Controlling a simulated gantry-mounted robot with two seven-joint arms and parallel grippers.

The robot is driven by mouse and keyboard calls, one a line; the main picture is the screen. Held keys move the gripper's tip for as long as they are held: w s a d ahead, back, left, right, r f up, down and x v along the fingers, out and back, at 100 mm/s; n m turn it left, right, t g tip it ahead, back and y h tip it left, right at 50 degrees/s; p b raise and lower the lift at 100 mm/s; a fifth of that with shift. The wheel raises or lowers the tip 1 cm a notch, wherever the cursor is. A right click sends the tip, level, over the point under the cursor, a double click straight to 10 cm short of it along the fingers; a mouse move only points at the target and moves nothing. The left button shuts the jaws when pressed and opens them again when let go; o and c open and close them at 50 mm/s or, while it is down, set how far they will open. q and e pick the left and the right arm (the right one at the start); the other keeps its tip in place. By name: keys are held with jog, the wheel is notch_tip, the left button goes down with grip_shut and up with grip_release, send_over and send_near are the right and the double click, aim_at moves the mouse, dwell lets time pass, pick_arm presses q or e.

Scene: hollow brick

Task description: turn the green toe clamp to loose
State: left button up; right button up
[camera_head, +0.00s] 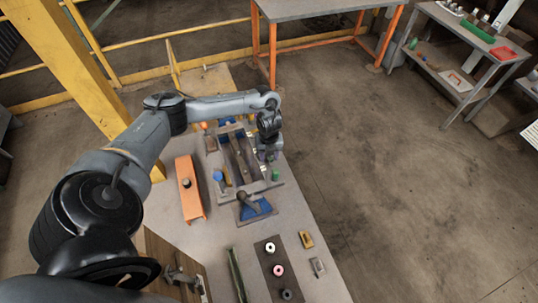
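A small green piece (275,175), which looks like the green toe clamp, stands at the right front corner of a grey metal fixture (226,184) on the workbench. It is too small to tell how it is turned. My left gripper (267,152) points down over the right side of the fixture, just behind the green piece. The fingers are dark and small, so I cannot tell whether they are open or touch anything. A blue knob (218,175) sits at the fixture's left front. My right gripper is not in view.
An orange channel (189,190) lies left of the fixture, and a blue block with a dark handle (257,208) lies in front. A dark strip with several rings (264,260), a yellowish block (306,239) and a green rod (237,272) lie nearer. Floor right of the bench is clear.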

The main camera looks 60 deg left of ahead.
pick_arm(q)
notch_tip(320, 180, up, 6)
jog(key=shift+f+b, duration=0.15)
jog(key=shift+b, duration=0.3)
notch_tip(320, 180, up, 4)
jog(key=shift+r+p, duration=0.1)
jog(key=shift+p, duration=0.9)
jog(key=shift+r, duration=0.45)
